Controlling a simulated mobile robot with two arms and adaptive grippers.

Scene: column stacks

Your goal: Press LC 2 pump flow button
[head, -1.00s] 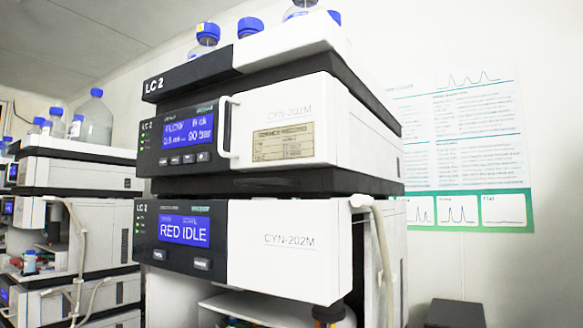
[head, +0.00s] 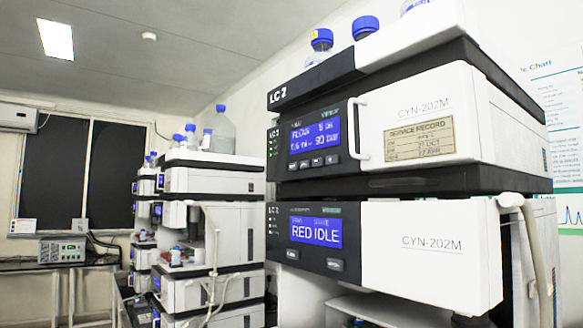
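The LC 2 stack (head: 430,185) stands at the right of the head view. Its upper module is the pump (head: 320,147), with a dark front panel and a blue display (head: 315,137) showing a flow line and a bar reading. A row of small dark buttons (head: 318,163) sits under that display; their labels are too small to read. The lower module (head: 318,236) has a blue display reading "RED IDLE" and two buttons below it. Neither of my grippers is in view.
Blue-capped bottles (head: 321,42) stand on top of the stack. A second instrument stack (head: 210,180) with bottles is to the left. A bench with a grey box (head: 62,250) is at the far left. A pale tube (head: 530,235) hangs at the lower module's right.

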